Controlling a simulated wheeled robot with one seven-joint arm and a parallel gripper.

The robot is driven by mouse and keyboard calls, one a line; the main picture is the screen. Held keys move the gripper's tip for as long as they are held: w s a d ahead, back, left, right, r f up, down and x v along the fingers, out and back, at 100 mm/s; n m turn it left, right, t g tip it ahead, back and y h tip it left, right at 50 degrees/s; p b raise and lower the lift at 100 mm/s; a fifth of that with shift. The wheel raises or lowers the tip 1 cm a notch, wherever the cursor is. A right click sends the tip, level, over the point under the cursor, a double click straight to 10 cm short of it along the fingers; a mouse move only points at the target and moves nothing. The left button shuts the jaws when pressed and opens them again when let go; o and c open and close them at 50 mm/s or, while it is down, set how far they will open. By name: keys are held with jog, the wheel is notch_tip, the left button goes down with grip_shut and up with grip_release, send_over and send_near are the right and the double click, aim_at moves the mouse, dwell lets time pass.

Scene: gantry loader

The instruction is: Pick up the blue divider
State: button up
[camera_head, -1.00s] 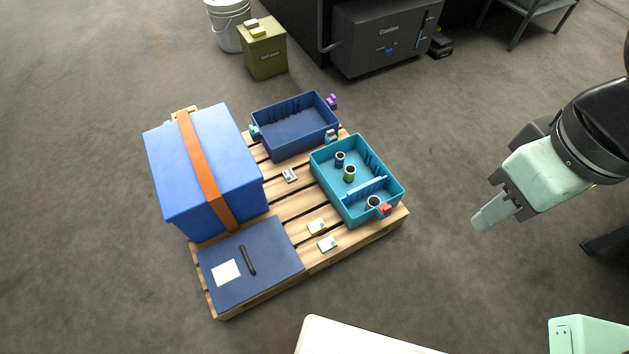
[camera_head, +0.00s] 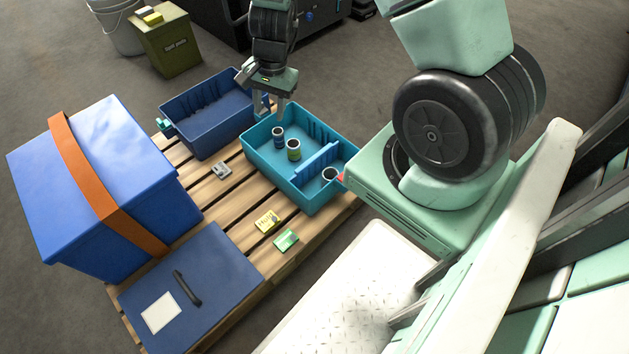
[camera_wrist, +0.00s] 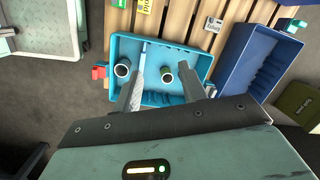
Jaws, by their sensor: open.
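In the wrist view the divider (camera_wrist: 143,55) shows as a thin strip, partly hidden by a finger. My gripper (camera_head: 269,109) is open and empty, fingers pointing down, near the bin's far-left end and apart from the divider. In the wrist view my gripper's fingers (camera_wrist: 162,70) are spread over the bin, with the olive cup (camera_wrist: 167,78) seen between them.
A strapped blue box (camera_head: 150,180) and a flat lidded case (camera_head: 215,270) take up the left. Small cards lie on the slats.

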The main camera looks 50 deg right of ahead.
aim_at(313, 157)
jog(key=s+d+f+m+h+b, duration=0.25)
jog(key=d+f+m+b, duration=0.25)
jog(key=d+f, duration=0.9)
jog(key=shift+g+y, duration=0.3)
jog(key=shift+y, duration=0.15)
jog(key=f+b, duration=0.2)
jog(key=f, duration=0.2)
jog(key=a+f+b, duration=0.1)
jog(key=f+b, duration=0.1)
jog(key=f, duration=0.2)
jog(key=a+f+b, duration=0.1)
jog(key=f+b, duration=0.1)
jog(key=f, duration=0.2)
jog(key=shift+s+f, duration=0.1)
jog(key=shift+f, duration=0.25)
jog(key=shift+s+d+f+b, duration=0.1)
jog(key=shift+d+f+b, duration=0.05)
jog(key=shift+f+b, duration=1.2)
jog(key=shift+d+f+b, duration=0.1)
jog(key=shift+f+b, duration=0.85)
jog(key=shift+f, duration=0.7)
jog(key=shift+r, duration=0.1)
grip_shut()
